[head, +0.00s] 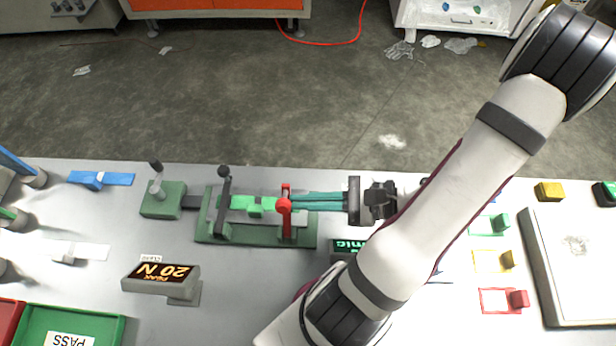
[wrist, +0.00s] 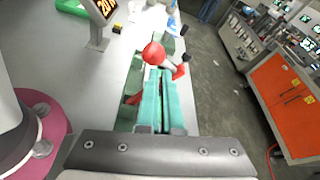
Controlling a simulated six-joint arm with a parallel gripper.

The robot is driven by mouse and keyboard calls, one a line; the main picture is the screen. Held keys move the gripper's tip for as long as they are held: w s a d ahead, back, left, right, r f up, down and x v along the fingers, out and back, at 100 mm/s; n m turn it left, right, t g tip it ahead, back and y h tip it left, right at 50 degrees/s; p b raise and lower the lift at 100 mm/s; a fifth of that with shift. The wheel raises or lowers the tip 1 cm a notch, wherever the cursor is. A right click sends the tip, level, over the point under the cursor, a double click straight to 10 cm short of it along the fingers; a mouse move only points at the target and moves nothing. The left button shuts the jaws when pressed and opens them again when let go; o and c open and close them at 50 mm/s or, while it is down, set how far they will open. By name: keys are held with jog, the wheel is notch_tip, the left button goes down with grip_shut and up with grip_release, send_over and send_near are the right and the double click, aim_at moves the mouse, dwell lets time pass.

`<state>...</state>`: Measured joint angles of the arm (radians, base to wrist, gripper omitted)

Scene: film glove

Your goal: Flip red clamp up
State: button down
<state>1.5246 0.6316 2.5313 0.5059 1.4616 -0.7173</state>
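The red clamp (head: 287,228) stands at the right end of the green fixture (head: 208,238), with a round red knob (head: 284,205). The knob also shows in the wrist view (wrist: 153,53), right at my fingertips and slightly left of them. Red parts of the clamp show on both sides of my fingers there. My gripper (head: 293,202) reaches in from the right with long teal fingers over the clamp. The fingers lie side by side with only a thin dark line between them, so they look shut. The knob looks beside or beyond the tips; whether they touch cannot be told.
A black-knobbed lever (head: 223,190) and a light green piece (head: 240,203) are on the fixture. A green block with a lever (head: 162,200) stands left. A "20 N" display (head: 160,275) is in front. A green PASS tray (head: 40,318) is front left.

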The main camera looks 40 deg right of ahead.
jog(key=shift+r, duration=0.15)
jog(key=shift+a+r, duration=0.1)
jog(key=shift+r, duration=0.65)
jog(key=s+d, duration=0.5)
jog(key=s, duration=0.4)
jog(key=shift+r, duration=0.2)
